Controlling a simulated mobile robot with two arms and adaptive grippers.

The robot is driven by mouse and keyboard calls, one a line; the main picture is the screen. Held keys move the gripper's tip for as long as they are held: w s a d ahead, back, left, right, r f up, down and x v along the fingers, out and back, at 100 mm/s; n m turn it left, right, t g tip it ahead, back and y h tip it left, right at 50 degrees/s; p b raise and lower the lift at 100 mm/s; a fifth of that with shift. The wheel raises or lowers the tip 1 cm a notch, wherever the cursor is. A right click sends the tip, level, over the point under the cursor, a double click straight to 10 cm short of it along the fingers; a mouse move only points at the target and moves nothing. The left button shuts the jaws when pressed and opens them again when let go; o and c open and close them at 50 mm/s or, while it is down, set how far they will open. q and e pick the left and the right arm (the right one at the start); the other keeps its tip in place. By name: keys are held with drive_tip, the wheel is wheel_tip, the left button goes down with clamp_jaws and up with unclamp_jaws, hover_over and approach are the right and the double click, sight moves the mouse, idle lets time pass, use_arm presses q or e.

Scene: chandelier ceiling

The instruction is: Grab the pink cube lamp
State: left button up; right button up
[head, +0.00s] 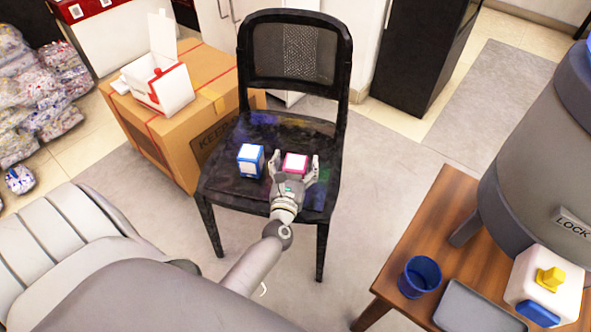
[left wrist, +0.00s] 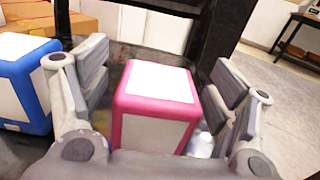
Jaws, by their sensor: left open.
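The pink cube lamp (head: 295,163), with white faces and pink edges, sits on the seat of a black chair (head: 222,178). My left gripper (head: 297,168) is open, with its fingers on either side of the lamp. In the left wrist view the pink cube lamp (left wrist: 157,97) stands between the two open fingers of my left gripper (left wrist: 165,95), with a gap visible on the right side. The lower part of the lamp is hidden by the gripper. My right gripper is not in view.
A blue cube lamp (head: 251,160) stands on the seat just left of the pink one; it also shows in the left wrist view (left wrist: 27,80). The chair's backrest (head: 295,55) rises behind. A cardboard box (head: 185,125) is at left, a wooden table (head: 425,235) at right.

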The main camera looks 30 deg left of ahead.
use_arm(q)
drive_tip(key=shift+c, duration=0.5)
drive_tip(key=c, duration=1.1)
drive_tip(key=shift+c, duration=0.2)
